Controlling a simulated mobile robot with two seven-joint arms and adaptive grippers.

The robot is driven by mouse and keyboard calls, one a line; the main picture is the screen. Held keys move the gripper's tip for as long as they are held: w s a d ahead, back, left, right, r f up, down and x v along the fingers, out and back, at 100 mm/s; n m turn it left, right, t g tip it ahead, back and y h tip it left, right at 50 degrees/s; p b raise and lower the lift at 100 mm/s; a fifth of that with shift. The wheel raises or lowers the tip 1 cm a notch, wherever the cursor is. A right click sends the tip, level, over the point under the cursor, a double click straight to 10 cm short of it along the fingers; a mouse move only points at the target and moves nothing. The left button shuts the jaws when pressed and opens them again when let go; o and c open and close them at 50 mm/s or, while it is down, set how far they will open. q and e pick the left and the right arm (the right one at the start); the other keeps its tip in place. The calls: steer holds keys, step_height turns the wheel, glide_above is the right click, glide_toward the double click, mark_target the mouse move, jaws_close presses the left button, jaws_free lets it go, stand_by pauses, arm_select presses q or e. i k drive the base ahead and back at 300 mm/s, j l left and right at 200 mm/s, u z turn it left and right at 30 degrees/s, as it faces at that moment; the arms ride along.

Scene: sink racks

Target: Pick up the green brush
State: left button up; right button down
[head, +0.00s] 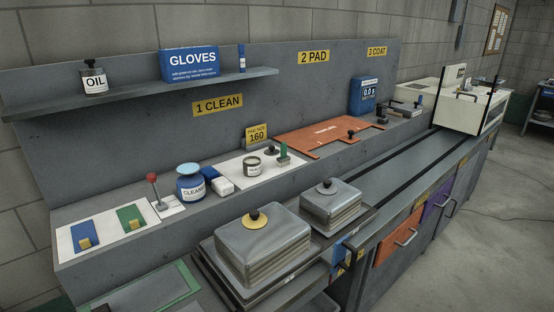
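A small upright green item (283,152), which looks like the green brush, stands at the right end of a white mat (232,172) on the raised ledge. It is small in the head view, so its bristles and exact shape cannot be made out. A small round tin (252,167) with a dark top is left of it, apart from it. Neither of my grippers is in view, and nothing is seen touching the green item.
A blue-and-white CLEAN jar (190,184) and a red-knobbed lever (154,190) stand farther left. An orange board (325,137) lies to the right. Two grey lidded blocks, one with a yellow-based knob (262,245), the other black-knobbed (330,204), stand in front. A shelf (140,96) overhangs behind.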

mark_target(285, 159)
steer(key=i+l, duration=0.3)
steer(key=l, duration=0.15)
steer(key=i+l, duration=0.3)
steer(key=l, duration=0.15)
steer(key=i+l, duration=0.25)
steer(key=l, duration=0.15)
steer(key=i+l, duration=0.3)
steer(key=l, duration=0.15)
